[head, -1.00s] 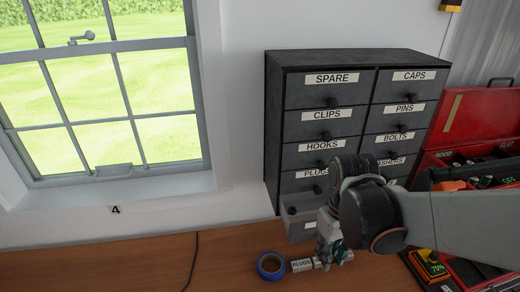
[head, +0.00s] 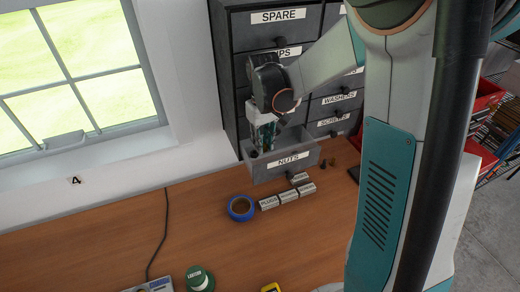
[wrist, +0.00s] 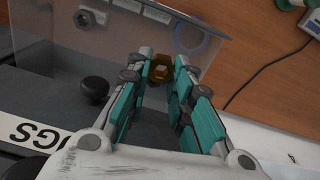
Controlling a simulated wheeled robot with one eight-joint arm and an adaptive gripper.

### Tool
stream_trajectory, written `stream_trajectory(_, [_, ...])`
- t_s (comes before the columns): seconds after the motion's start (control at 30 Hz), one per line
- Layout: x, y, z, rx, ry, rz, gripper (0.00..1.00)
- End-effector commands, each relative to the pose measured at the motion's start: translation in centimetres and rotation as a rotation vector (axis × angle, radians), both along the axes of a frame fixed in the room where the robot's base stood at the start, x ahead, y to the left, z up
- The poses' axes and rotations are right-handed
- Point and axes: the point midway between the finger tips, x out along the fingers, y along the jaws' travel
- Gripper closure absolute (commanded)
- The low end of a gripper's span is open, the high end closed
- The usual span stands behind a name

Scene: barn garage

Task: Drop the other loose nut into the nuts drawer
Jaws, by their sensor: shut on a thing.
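The nuts drawer (head: 290,163), labelled NUTS, is pulled out at the bottom left of the dark cabinet. My gripper (head: 263,145) points down at the open drawer, its fingertips at the left part of the opening. In the wrist view my gripper (wrist: 160,75) is shut on a small brass-brown hex nut (wrist: 160,70) between its fingertips. The drawer's see-through wall (wrist: 125,30) lies behind and beside the nut there. How far the fingertips reach below the drawer's rim is hard to tell.
The cabinet (head: 232,70) rises behind the drawer, with a shut drawer knob (wrist: 95,90) close beside my fingers. Blue tape (head: 241,208) and several small labelled blocks (head: 288,196) lie on the bench in front. Small dark pieces (head: 323,162) lie right of the drawer.

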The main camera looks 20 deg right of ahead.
Motion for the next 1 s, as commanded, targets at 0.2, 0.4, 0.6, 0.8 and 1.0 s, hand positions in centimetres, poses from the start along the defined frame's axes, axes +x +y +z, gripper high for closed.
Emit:
stream_trajectory(0.2, [-0.2, 0.0, -2.2, 0.0, 0.0, 0.0, 1.0])
stream_trajectory(0.4, [-0.2, 0.0, -4.7, 0.0, 0.0, 0.0, 1.0])
stream_trajectory(0.6, [0.1, 0.0, -6.1, 0.0, 0.0, 0.0, 1.0])
stream_trajectory(0.8, [0.1, 0.0, -6.2, 0.0, 0.0, 0.0, 1.0])
stream_trajectory(1.0, [0.1, 0.0, -6.6, 0.0, 0.0, 0.0, 1.0])
